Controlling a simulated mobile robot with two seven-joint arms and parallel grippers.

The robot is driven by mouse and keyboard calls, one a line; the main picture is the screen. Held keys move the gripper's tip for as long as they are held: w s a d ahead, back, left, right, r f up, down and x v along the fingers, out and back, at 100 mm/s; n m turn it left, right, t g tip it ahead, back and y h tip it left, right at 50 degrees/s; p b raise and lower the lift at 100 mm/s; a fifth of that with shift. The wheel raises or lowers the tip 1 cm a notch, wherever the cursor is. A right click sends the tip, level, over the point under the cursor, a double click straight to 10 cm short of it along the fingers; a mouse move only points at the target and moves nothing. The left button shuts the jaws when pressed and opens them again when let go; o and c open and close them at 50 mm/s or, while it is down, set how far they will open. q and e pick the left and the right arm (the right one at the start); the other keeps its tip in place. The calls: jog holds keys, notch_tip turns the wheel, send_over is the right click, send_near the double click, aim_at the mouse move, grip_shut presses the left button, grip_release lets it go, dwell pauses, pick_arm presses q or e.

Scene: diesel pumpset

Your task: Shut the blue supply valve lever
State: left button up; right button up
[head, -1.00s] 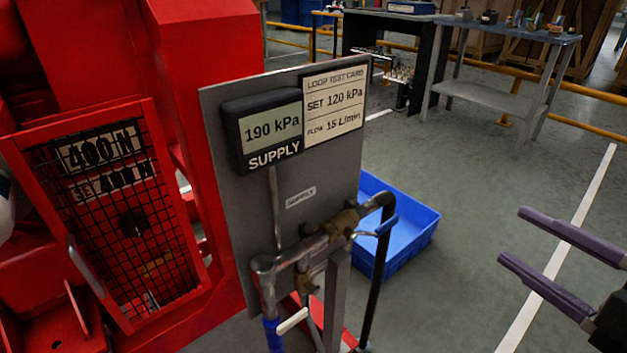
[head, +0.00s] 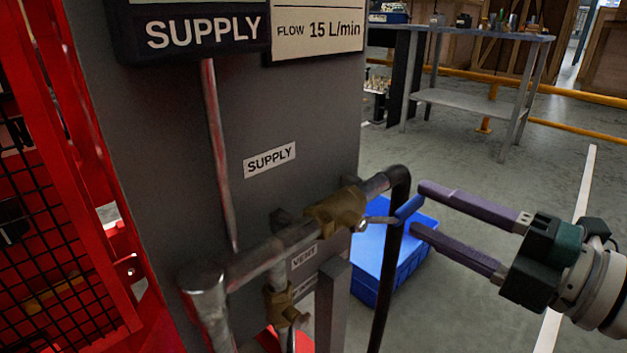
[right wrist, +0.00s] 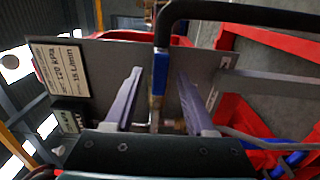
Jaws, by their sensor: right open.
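The blue supply valve lever (head: 408,208) sticks out to the right from the brass supply valve (head: 337,211) on the pipe below the SUPPLY label. It points along the pipe's direction, beside the black hose. My right gripper (head: 416,210) is open, with its purple fingers pointing left and their tips close to the lever's blue end. In the right wrist view the blue lever (right wrist: 159,82) shows between the two open fingers (right wrist: 158,85), nearer the left one. I cannot tell whether a finger touches it. My left gripper is not in view.
A lower brass vent valve (head: 279,305) and a grey post (head: 332,300) stand below. A blue crate (head: 407,255) lies on the floor behind. The red caged machine (head: 60,240) is at the left.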

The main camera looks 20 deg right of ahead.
aim_at(416, 207)
jog(key=shift+x, duration=1.65)
jog(key=shift+c, duration=0.2)
grip_shut()
